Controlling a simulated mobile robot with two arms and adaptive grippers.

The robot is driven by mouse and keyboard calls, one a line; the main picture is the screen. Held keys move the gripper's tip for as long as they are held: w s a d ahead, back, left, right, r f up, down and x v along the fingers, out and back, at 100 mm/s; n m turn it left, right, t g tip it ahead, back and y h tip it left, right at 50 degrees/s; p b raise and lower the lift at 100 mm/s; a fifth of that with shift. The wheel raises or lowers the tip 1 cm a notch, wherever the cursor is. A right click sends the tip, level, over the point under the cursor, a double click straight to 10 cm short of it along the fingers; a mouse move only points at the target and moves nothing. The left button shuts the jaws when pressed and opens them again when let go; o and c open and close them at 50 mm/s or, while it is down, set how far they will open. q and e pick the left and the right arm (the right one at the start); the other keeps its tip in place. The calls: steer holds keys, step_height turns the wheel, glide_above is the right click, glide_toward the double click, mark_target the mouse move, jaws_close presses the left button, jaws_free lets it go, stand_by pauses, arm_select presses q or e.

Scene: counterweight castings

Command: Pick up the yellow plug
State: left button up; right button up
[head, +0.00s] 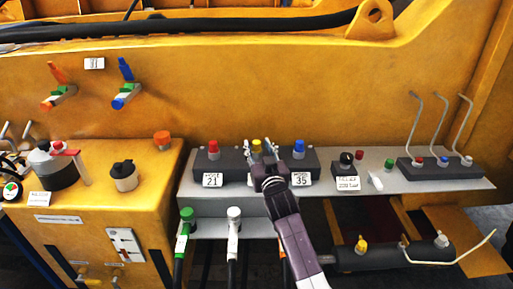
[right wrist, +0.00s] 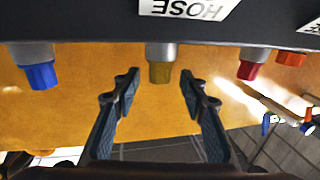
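The yellow plug (head: 256,145) stands upright in a grey collar on the dark hose block (head: 234,172), between a red plug (head: 213,146) and a blue plug (head: 299,146). My right gripper (head: 260,147) is at the yellow plug. In the right wrist view its two fingers (right wrist: 158,80) are open, with the yellow plug (right wrist: 160,72) showing between the tips. A gap shows on both sides, and I see no contact. The gripper hides part of the block in the head view. My left gripper is not in view.
The block sits on a grey shelf (head: 390,185). Right of it are a black-knobbed box (head: 346,172) and a block with thin upright wires (head: 433,168). An orange cap (head: 161,138) is to the left. Another yellow cap (head: 361,244) sits on a dark cylinder below.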

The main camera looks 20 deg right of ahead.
steer(key=shift+w+d, duration=0.15)
steer(key=shift+w, duration=1.05)
steer(key=c, duration=0.9)
steer(key=shift+r, duration=0.15)
